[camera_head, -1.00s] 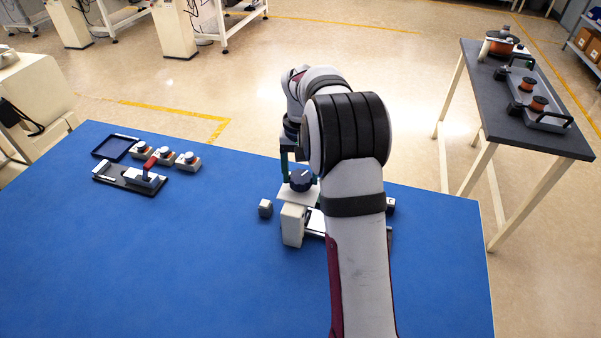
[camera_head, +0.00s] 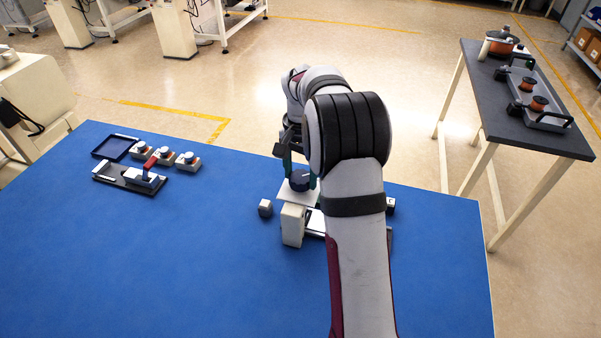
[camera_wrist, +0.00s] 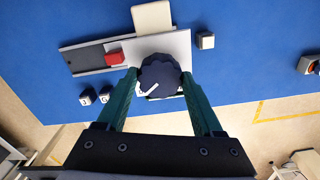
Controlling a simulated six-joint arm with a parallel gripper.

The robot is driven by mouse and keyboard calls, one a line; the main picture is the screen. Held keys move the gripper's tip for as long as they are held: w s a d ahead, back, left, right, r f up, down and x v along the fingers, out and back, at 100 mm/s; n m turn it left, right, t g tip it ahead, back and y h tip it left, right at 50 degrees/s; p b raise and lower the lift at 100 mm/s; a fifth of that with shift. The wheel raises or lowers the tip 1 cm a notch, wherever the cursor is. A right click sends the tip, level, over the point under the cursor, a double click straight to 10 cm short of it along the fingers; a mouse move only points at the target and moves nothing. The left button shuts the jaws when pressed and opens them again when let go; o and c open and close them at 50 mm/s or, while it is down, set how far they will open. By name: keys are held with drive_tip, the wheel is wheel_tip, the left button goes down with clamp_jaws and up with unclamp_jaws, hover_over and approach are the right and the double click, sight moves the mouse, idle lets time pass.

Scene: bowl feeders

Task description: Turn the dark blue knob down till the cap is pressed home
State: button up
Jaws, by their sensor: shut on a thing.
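The dark blue knob (camera_head: 300,181) sits on top of the white press (camera_head: 292,225) near the table's far edge. It also shows in the wrist view (camera_wrist: 160,75), with a pale pointer mark on its lower left part. My gripper (camera_wrist: 160,84) has its two green fingers on either side of the knob and is shut on it. In the head view my gripper (camera_head: 301,172) comes from above, partly hidden by my arm. The cap under the press is not visible in either view.
A red block (camera_wrist: 115,58) lies on the rail (camera_wrist: 85,58) beside the press. A small grey cube (camera_head: 265,208) stands left of the press. The table's front left is clear.

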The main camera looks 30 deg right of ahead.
sight(300, 176)
drive_tip(key=o, duration=1.4)
drive_tip(key=shift+c, duration=0.2)
wheel_tip(300, 176, up, 16)
